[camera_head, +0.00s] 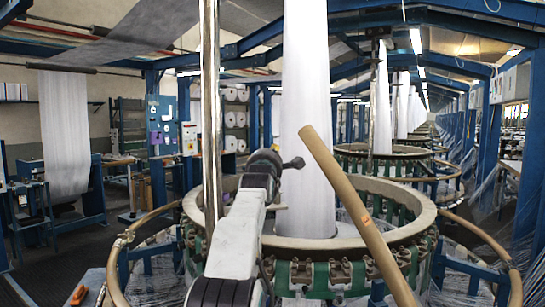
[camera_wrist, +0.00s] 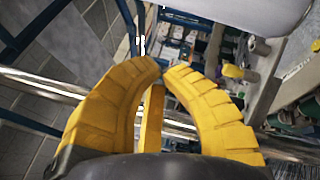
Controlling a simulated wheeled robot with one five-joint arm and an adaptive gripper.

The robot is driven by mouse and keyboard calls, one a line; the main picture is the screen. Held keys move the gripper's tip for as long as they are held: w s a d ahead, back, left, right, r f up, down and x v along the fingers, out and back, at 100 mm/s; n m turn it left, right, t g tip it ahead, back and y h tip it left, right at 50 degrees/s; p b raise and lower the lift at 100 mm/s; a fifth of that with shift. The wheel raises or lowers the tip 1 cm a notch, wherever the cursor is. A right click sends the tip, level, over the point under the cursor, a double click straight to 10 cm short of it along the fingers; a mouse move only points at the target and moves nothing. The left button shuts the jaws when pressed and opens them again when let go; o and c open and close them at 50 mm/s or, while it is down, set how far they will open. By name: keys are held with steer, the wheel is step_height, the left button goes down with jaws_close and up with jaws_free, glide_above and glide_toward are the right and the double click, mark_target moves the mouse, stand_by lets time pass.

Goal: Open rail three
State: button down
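The circular loom's wide beige ring (camera_head: 420,205) stands in the middle of the head view, around a tall white fabric tube. Curved tan rails show outside it at left (camera_head: 128,243) and right (camera_head: 485,238). A brown tube (camera_head: 352,200) with a small orange mark slants across the front right. I cannot tell which of these is rail three. In the wrist view, the two yellow fingers of my gripper (camera_wrist: 163,67) curve inward and their tips nearly meet. A shiny bar (camera_wrist: 45,88) passes behind them. I see nothing gripped. The fingers cannot be made out in the head view.
A shiny vertical pole (camera_head: 210,110) stands close to my arm at left. Blue posts and beams (camera_head: 490,120) frame the place. More looms (camera_head: 395,150) recede at back right. Dark floor (camera_head: 60,255) is open at left.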

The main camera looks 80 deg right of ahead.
steer(key=w+b+v, duration=0.1)
steer(key=b+v, duration=0.6)
steer(key=v, duration=0.3)
steer(key=shift+s+a+r, duration=0.15)
steer(key=shift+s+r, duration=0.1)
